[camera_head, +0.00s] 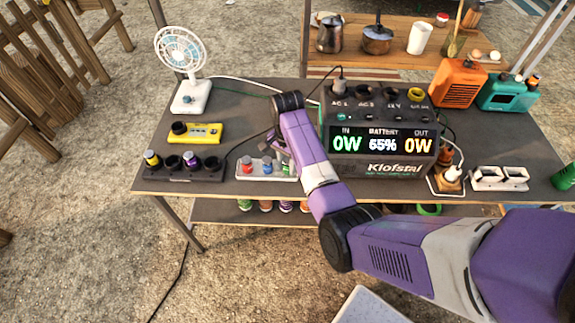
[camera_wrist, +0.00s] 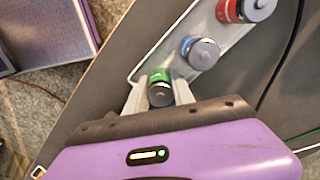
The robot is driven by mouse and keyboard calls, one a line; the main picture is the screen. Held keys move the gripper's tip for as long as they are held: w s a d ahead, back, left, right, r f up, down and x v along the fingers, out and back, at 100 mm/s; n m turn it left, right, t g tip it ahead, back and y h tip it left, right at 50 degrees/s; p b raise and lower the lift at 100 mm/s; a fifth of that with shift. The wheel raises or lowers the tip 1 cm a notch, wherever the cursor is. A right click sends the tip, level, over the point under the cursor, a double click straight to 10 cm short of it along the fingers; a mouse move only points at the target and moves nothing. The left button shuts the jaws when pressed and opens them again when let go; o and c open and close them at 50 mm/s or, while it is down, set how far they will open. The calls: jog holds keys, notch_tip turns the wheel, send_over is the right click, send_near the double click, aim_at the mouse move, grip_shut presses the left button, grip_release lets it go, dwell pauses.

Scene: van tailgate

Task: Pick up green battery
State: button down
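The green battery (camera_wrist: 160,84) shows in the wrist view with its dark end toward the camera, at the near end of a white tray (camera_wrist: 142,67). My gripper (camera_wrist: 161,80) has one pale finger on each side of it. The gaps are too small to tell whether the fingers touch it.
A black holder (camera_head: 183,176) with batteries and a yellow device (camera_head: 195,133) are left of the tray. A large power station (camera_head: 378,140) stands close on the right. A fan (camera_head: 185,65) is at the back left. Cables cross the table (camera_head: 240,110).

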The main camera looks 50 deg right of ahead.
aim_at(287, 160)
jog(key=shift+r, duration=0.1)
notch_tip(287, 160, up, 11)
jog(key=shift+w+f+p, duration=0.1)
jog(key=shift+f+p, duration=0.1)
jog(key=shift+p, duration=0.1)
notch_tip(287, 160, up, 9)
jog(key=p, duration=0.8)
jog(key=shift+r, duration=0.15)
